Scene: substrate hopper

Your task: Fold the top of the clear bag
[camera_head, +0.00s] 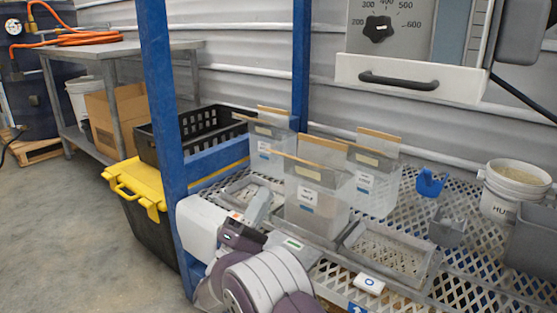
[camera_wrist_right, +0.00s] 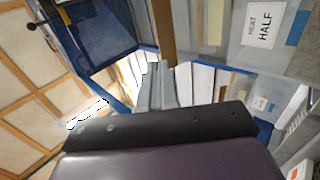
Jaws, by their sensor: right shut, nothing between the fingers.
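Several clear bags with brown strips along their tops and white labels stand on the mesh shelf: a front one (camera_head: 312,205), one behind left (camera_head: 265,150) and one behind right (camera_head: 372,185). I cannot tell which one is meant. My right gripper (camera_head: 262,203) is shut and empty, just left of the front bag and apart from it as far as I can see. In the right wrist view its fingers (camera_wrist_right: 156,85) are together, with a labelled bag (camera_wrist_right: 228,28) at the upper right. My left gripper is out of view.
A blue post (camera_head: 163,90) rises left of my right arm. Shallow clear trays (camera_head: 432,275) lie on the mesh shelf. A blue scoop (camera_head: 430,183), a grey scoop (camera_head: 447,231) and a white bucket (camera_head: 515,195) stand right. A white box with a handle (camera_head: 410,78) hangs above.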

